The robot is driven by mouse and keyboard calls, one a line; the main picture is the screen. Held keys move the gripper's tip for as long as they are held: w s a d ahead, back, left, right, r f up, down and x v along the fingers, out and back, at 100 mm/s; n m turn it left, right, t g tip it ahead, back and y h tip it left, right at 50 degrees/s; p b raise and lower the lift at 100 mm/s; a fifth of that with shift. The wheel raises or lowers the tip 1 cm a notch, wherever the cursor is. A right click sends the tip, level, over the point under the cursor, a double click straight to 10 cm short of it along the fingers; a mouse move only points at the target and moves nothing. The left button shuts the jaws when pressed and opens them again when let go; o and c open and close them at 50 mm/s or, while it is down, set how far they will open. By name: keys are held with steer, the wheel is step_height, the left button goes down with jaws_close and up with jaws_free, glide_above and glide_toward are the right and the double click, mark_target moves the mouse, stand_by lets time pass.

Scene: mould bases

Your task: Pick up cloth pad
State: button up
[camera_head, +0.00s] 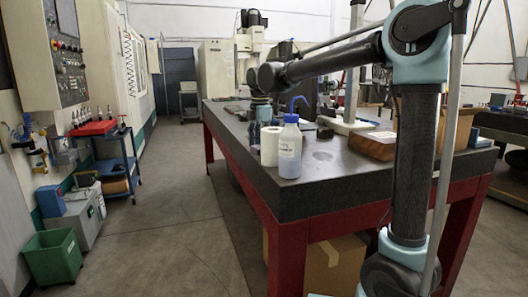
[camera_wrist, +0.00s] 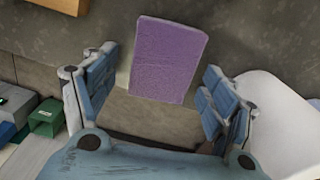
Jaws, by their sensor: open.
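The cloth pad (camera_wrist: 168,58) is a flat purple rectangle in the wrist view, slightly tilted in the picture, on a dark grey surface. My gripper (camera_wrist: 162,70) is open, with one blue-grey finger to the left of the pad and one to the right. The pad shows between the fingers, and nothing is held. I cannot tell how far above the pad the fingers are. In the head view my gripper (camera_head: 262,112) points down over the left side of the dark bench top; the pad cannot be made out there.
A white paper roll (camera_head: 270,146) and a blue-capped bottle (camera_head: 290,150) stand close to my gripper on the bench (camera_head: 318,186). A large white object (camera_wrist: 285,115) is beside the right finger. A wooden block (camera_head: 373,145) lies farther right. The aisle floor left is mostly clear.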

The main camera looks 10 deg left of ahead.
steer(key=c, duration=1.1)
step_height(320, 180, up, 10)
